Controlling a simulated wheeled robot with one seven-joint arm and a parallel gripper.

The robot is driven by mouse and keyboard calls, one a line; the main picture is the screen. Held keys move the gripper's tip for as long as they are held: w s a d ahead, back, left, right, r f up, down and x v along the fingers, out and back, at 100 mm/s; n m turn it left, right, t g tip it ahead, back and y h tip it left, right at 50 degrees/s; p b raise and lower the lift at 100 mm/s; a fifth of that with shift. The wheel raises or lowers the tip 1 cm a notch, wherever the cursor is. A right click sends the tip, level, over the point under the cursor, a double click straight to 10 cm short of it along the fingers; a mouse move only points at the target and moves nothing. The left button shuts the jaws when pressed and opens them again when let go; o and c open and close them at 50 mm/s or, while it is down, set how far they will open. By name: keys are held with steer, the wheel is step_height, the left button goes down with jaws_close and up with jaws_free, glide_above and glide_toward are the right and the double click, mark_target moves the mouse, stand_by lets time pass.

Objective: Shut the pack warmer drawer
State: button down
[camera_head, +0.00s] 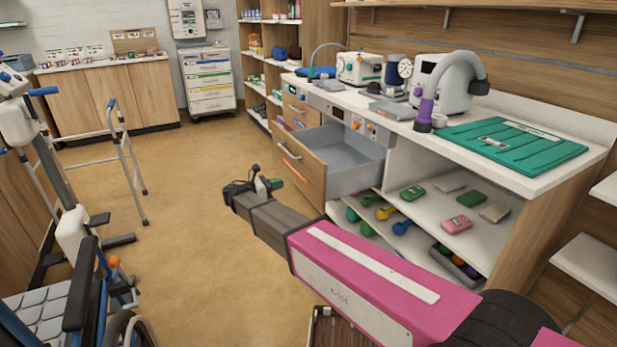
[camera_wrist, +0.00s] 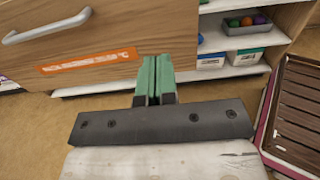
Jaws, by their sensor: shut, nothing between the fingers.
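The pack warmer drawer (camera_head: 301,165) stands pulled out from the bench in the head view, with its grey inside empty where I can see it. Its wooden front carries a pale bar handle (camera_head: 289,150). In the wrist view a wooden drawer front (camera_wrist: 120,50) fills the upper left, with a bar handle (camera_wrist: 46,27) and an orange label (camera_wrist: 87,62). My gripper (camera_head: 272,185) is in front of the drawer front in the head view. In the wrist view its green fingers (camera_wrist: 156,75) are shut together and empty, close to the front's lower right part. I cannot tell whether they touch it.
Open shelves (camera_head: 420,215) with small weights and packs lie right of the drawer. The worktop (camera_head: 480,150) above holds machines and a green mat (camera_head: 510,143). A wheelchair (camera_head: 60,300) and a walking frame (camera_head: 110,150) stand at left. The floor (camera_head: 190,190) between is clear.

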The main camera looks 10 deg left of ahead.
mark_target(315, 174)
steer(key=x, duration=1.4)
steer(key=x, duration=3)
steer(key=shift+w+d, duration=0.2)
steer(key=shift+w, duration=0.15)
steer(key=shift+w+d, duration=0.1)
